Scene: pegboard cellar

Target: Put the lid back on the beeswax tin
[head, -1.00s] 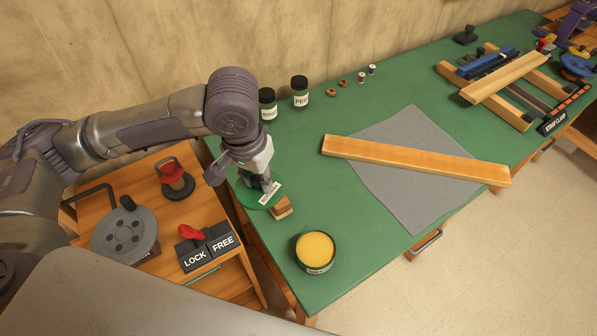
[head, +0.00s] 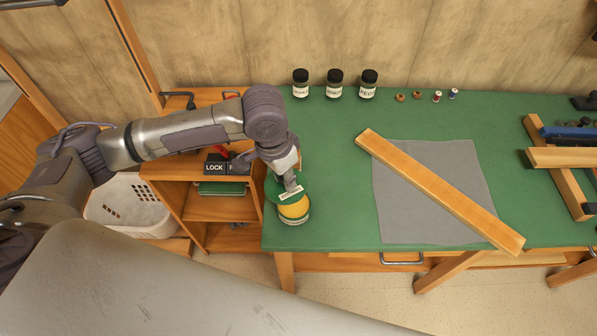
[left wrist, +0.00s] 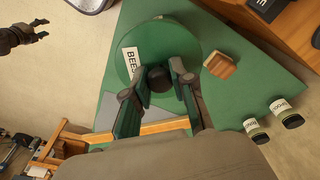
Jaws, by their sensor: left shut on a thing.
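The beeswax tin (head: 294,211) stands near the bench's left front corner, open enough to show yellow wax. My left gripper (head: 291,187) is shut on the black knob (left wrist: 158,78) of the green lid (head: 273,187). The lid overlaps the tin's far left part in the head view; its height above the rim is unclear. In the left wrist view, the lid (left wrist: 180,40) with its white label hides the tin. My right gripper (left wrist: 38,30) shows only at the left edge of the left wrist view, its fingers apart and empty.
A small wooden block (left wrist: 220,66) lies on the green bench (head: 340,215) beside the lid. Dark-capped jars (head: 335,84) stand along the back. A long board (head: 440,193) lies across a grey cloth (head: 390,225). A cabinet (head: 210,207) adjoins the bench's left side.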

